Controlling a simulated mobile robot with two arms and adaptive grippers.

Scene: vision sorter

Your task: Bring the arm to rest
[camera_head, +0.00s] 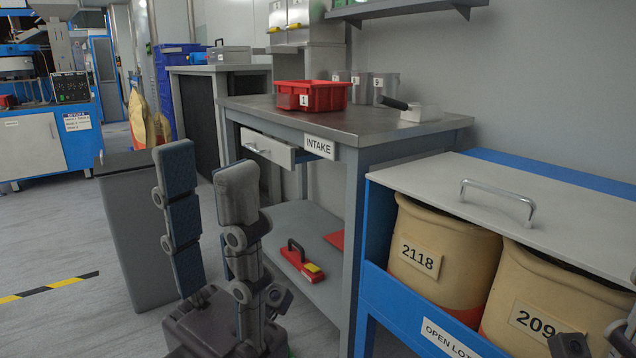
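My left gripper (206,168) stands in the lower left of the head view with its fingers pointing up. The two grey finger pads are apart, with floor showing between them, and nothing is held. It appears in front of the steel table marked INTAKE (372,127), to the left of its front leg. A small part of what looks like my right gripper (592,343) shows at the bottom right corner, in front of the open-lot rack. Most of it is cut off, so its fingers cannot be judged.
A red bin (325,97) marked 1 and grey canisters (384,86) stand on the table. Its drawer (268,148) is partly open. A red tool (300,262) lies on the lower shelf. A blue rack (400,309) holds sacks (424,247). A grey bin (128,235) stands behind my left gripper.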

